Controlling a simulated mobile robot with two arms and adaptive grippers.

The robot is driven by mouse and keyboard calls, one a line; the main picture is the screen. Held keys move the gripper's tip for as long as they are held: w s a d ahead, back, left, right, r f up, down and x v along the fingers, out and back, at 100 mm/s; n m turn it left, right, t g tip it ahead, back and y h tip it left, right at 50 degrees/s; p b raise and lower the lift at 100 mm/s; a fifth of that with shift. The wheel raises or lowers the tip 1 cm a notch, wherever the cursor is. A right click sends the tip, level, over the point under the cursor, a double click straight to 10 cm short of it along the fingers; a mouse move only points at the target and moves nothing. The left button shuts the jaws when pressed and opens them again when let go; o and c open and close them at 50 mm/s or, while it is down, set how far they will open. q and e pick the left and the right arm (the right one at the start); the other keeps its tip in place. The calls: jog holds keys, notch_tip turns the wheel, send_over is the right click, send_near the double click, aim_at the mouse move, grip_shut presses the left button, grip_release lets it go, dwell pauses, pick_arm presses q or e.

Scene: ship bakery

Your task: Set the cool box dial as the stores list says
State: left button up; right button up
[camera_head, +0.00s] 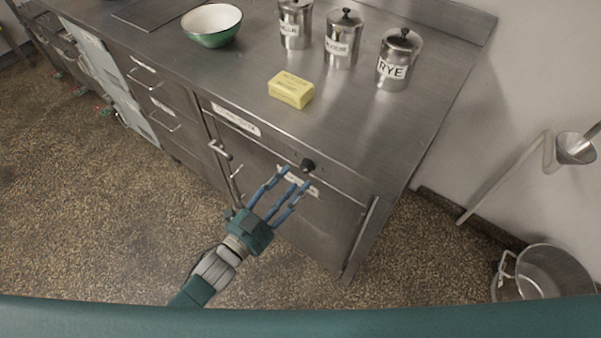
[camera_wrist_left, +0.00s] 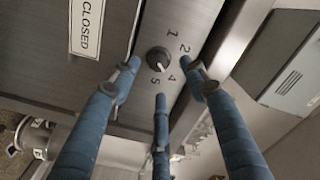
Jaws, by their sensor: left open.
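The cool box dial (camera_head: 307,165) is a small dark round knob on the steel front under the counter edge, above the cool box door (camera_head: 325,220). My left gripper (camera_head: 295,181) has three blue fingers, open and empty, just in front of the dial. In the wrist view its fingertips (camera_wrist_left: 163,76) surround the knob; contact is unclear. No stores list is readable.
A yellow butter block (camera_head: 291,90) lies on the steel counter (camera_head: 230,75) above the dial. Behind are several lidded canisters, one marked RYE (camera_head: 396,65), and a green bowl (camera_head: 212,26). A label reading CLOSED (camera_wrist_left: 88,28) is beside the dial. A metal pot (camera_head: 545,275) stands right.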

pick_arm(q)
jog(key=v, duration=0.7)
dwell(0.3)
jog(key=s+a+f+n+g+y, duration=0.2)
jog(key=a+f+y, duration=0.15)
jog(key=f, duration=0.65)
jog(key=s+a+f+n+g+y, duration=0.1)
jog(key=s+a+f+n+y, duration=0.15)
jog(key=a+f, duration=0.45)
jog(key=s+a+f+n+g+y, duration=0.2)
jog(key=f+n, duration=0.1)
jog(key=f, duration=0.9)
jog(key=s+a+f+n+g+y, duration=0.1)
jog(key=s+f+g, duration=0.2)
jog(key=s, duration=0.6)
jog(key=s+a+f+n+g, duration=0.2)
jog(key=s+f, duration=0.6)
jog(key=s, duration=0.2)
jog(key=s+a+f+n+g+y, duration=0.1)
jog(key=s+f+n+g, duration=0.1)
jog(key=s+f, duration=0.4)
jog(key=s+g, duration=0.1)
jog(key=s, duration=0.3)
jog(key=shift+a+f+g+y, duration=0.2)
jog(key=shift+a+g+y, duration=0.05)
jog(key=shift+g+y, duration=0.05)
